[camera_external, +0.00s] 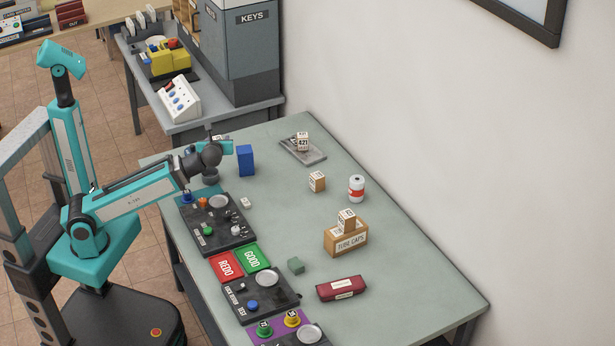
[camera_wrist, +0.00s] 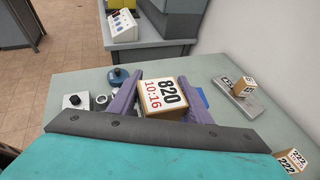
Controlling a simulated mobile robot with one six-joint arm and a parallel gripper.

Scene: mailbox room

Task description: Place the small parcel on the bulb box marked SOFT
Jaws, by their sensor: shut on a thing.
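My gripper (camera_wrist: 160,78) has its two purple fingers on either side of a small cardboard parcel (camera_wrist: 166,97) with a white label reading 820 and 10:16, and is shut on it. In the external view my gripper (camera_external: 220,147) is at the far left of the green table, and the parcel is mostly hidden there. A plain blue box (camera_external: 246,160) stands upright just right of my gripper. Part of it shows behind the right finger in the wrist view (camera_wrist: 203,96). I cannot read the word SOFT on any box.
A grey tray (camera_external: 305,154) with a numbered cube, a loose cube (camera_external: 317,181), a can (camera_external: 356,188) and a TUBE CAPS box (camera_external: 346,239) with a cube on top stand on the table. A dark control panel (camera_external: 238,238) lies in front. The middle of the table is mostly clear.

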